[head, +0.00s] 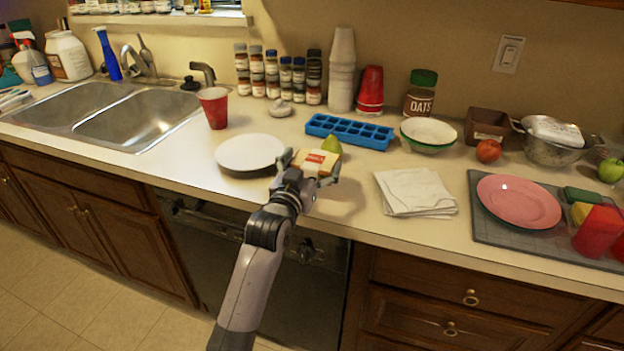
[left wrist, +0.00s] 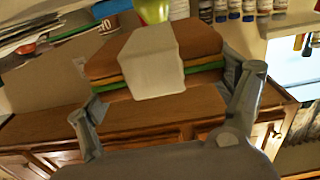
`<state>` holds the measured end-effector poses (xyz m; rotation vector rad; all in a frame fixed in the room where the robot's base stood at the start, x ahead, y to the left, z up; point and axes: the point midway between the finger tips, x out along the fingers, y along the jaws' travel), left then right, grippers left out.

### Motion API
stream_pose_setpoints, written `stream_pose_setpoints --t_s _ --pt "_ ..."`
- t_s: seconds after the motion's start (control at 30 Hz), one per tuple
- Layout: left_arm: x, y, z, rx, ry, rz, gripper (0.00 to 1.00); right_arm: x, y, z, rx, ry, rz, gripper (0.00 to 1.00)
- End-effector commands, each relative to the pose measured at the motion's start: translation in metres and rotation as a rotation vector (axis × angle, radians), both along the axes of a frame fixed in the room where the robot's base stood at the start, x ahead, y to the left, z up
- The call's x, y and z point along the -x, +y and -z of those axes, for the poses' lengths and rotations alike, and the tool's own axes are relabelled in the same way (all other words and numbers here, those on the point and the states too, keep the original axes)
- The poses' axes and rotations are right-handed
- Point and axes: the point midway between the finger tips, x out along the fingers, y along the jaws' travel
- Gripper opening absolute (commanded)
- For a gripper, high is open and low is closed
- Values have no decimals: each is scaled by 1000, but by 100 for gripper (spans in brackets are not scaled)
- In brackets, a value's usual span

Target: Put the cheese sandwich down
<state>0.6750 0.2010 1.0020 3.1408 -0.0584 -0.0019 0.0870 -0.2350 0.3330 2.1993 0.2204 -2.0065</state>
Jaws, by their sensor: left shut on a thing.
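The cheese sandwich (head: 315,162) is held in my left gripper (head: 309,168) above the front of the counter, between the white plate and the folded napkin. In the left wrist view the sandwich (left wrist: 192,60) shows brown bread, yellow and green layers and a pale wrapper band. The fingers of my left gripper (left wrist: 165,100) are on both sides of it. The white plate (head: 250,152) lies just left of the gripper and looks empty. A green pear (head: 331,145) stands right behind the sandwich. My right gripper is not in view.
A blue ice tray (head: 350,131), a bowl (head: 428,134) and a folded napkin (head: 415,191) lie to the right. A red cup (head: 214,107) stands behind the plate near the sink (head: 140,118). A pink plate (head: 519,202) lies on a grey mat farther right.

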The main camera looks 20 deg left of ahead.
Motion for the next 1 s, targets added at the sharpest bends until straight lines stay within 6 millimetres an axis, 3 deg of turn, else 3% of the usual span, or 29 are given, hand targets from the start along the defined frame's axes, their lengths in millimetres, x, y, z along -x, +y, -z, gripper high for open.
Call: stream_pose_setpoints --t_s 0.4,0.77,0.8,1.0 --pt "0 0 42 0 -1 0 51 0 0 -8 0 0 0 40" --pt "0 0 47 0 -2 0 51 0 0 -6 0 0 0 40" --pt "0 0 46 0 -1 0 89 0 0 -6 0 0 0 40" --pt "0 0 46 0 -1 0 100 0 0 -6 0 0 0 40"
